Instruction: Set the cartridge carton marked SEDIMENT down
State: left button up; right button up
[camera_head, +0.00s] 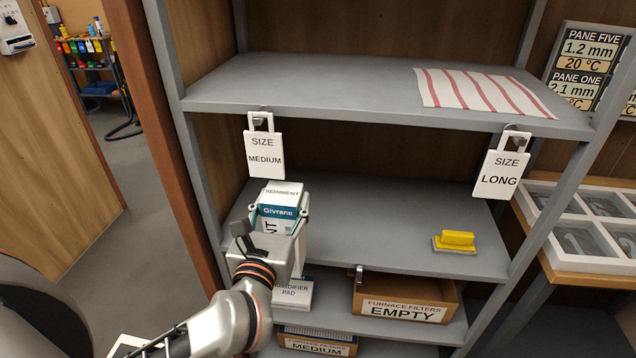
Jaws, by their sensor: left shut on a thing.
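The cartridge carton marked SEDIMENT (281,194) is white with a teal band reading "Givrane". It is at the left part of the middle shelf (390,225), below the hanging tag "SIZE MEDIUM" (265,152). My left gripper (282,222) reaches in from the lower left and is shut on the carton, with a finger on each side. The gripper hides the carton's lower part, so I cannot tell whether it touches the shelf. My right gripper is not in view.
A yellow-handled block (456,241) sits on the middle shelf's right part. A striped cloth (480,92) lies on the shelf above. Below are a humidifier pad box (293,293) and a furnace filters box marked EMPTY (405,300). The middle shelf's centre is clear.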

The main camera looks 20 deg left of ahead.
pick_arm(q)
jog(key=f+x, duration=0.1)
jog(key=x, duration=1.3)
jog(key=shift+f, duration=0.15)
jog(key=shift+a+f, duration=0.1)
jog(key=o, duration=1.8)
jog(key=shift+s+f, duration=0.1)
jog(key=shift+o, duration=0.2)
jog(key=v, duration=1.2)
